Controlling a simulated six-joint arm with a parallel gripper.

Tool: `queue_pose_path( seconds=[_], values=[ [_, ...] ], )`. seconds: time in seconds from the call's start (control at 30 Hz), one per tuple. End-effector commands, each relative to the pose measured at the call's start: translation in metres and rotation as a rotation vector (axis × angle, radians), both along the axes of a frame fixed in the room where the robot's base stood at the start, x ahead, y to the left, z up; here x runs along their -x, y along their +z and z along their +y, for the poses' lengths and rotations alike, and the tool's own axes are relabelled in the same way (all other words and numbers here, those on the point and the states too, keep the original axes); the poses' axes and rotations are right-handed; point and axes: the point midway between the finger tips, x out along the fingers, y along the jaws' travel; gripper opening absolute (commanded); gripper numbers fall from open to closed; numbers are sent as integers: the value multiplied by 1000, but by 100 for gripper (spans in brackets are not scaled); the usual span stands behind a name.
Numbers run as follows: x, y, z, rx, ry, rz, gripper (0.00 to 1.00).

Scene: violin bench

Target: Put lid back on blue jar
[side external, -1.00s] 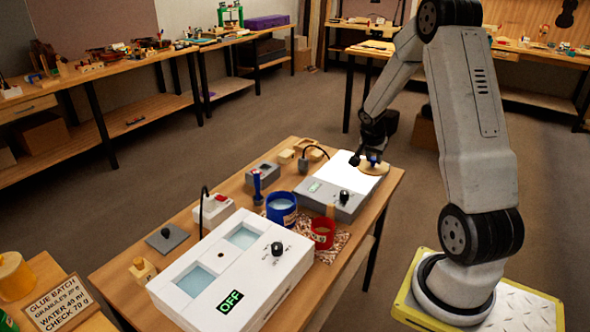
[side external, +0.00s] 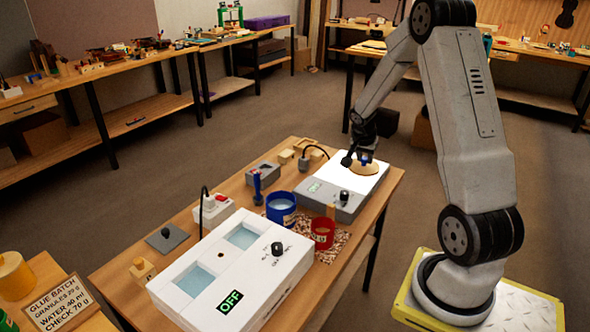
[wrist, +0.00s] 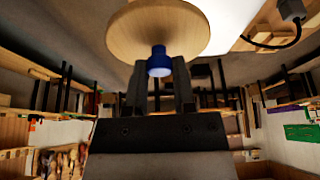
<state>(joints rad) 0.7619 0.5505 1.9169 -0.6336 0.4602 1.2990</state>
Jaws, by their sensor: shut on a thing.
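The lid is a round wooden disc (wrist: 158,28) with a blue knob (wrist: 159,62), seen close in the wrist view. My gripper (wrist: 158,85) is shut on the blue knob, one finger on each side. In the side view the lid (side external: 363,168) is at my gripper (side external: 365,158), over the white top of the grey scale; I cannot tell whether it touches that top. The blue jar (side external: 281,208) stands open on the bench, left of and nearer than the lid, with pale contents visible inside.
The grey scale (side external: 322,203) has a white plate. A red cup (side external: 322,233) stands beside the blue jar on a patterned mat. A white two-well heater (side external: 268,280) reading OFF fills the front. A blue upright tool (side external: 257,183) stands left of the jar.

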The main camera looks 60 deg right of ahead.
Motion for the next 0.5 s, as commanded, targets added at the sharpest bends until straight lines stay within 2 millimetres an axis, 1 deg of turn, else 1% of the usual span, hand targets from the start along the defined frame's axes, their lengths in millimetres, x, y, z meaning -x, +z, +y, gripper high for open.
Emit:
queue_pose_path(
  seconds=[0.03, 0.17, 0.27, 0.4, 0.5],
  values=[
    [-10, -1, 6, 0, 24, 0, 0],
    [-39, -2, 26, 0, 90, 0, 0],
    [-64, -3, 46, -1, 151, 1, 0],
    [-100, -5, 79, 0, 242, 1, 0],
    [-123, -6, 105, -1, 306, 2, 0]
  ],
)
